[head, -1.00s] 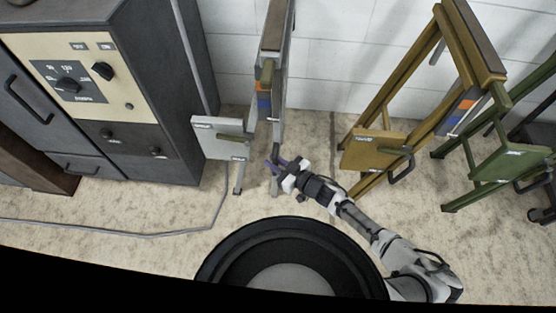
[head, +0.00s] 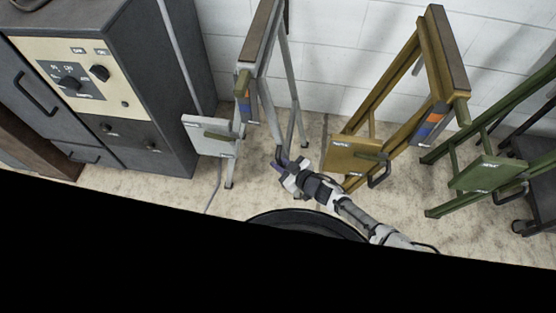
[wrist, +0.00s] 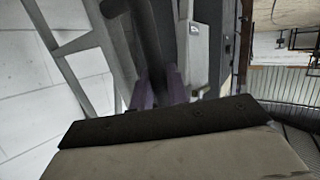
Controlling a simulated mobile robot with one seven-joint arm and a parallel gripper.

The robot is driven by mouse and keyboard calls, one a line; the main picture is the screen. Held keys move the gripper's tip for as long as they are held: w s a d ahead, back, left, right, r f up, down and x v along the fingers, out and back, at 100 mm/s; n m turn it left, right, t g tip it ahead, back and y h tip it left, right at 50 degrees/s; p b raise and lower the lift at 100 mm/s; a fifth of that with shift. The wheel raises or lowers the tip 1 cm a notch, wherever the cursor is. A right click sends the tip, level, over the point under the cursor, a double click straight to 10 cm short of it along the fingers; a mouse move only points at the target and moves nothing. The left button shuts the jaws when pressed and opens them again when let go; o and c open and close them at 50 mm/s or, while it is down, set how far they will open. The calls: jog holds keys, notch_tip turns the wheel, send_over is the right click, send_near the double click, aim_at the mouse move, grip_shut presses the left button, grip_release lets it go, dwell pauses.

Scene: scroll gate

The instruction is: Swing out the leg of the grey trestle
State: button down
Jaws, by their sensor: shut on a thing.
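The grey trestle (head: 260,38) stands against the white wall, left of centre in the head view, with a pale panel (head: 205,135) on its left side. Its frame appears spread, and a grey leg (head: 268,108) slants down to the right toward my gripper. My gripper (head: 281,161) is low at that leg, its purple fingers close together. In the wrist view my gripper (wrist: 160,88) is shut on a dark bar (wrist: 148,40), apparently the leg's handle. Grey frame members (wrist: 70,45) lie to its left. The exact grip is partly hidden by the fingers.
A yellow trestle (head: 435,60) stands close to the right of my gripper, with a green trestle (head: 480,175) beyond it. A dark cabinet (head: 150,70) with a cream control panel (head: 75,75) stands at the left. Some speckled floor (head: 170,190) is clear in front.

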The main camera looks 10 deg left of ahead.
jog(key=shift+d+r, duration=0.1)
jog(key=shift+d, duration=0.5)
jog(key=shift+w, duration=0.1)
jog(key=c, duration=1.4)
grip_release()
jog(key=shift+d, duration=0.15)
jog(key=v, duration=1.3)
jog(key=shift+s+r+p, duration=0.35)
jog(key=shift+d, duration=0.1)
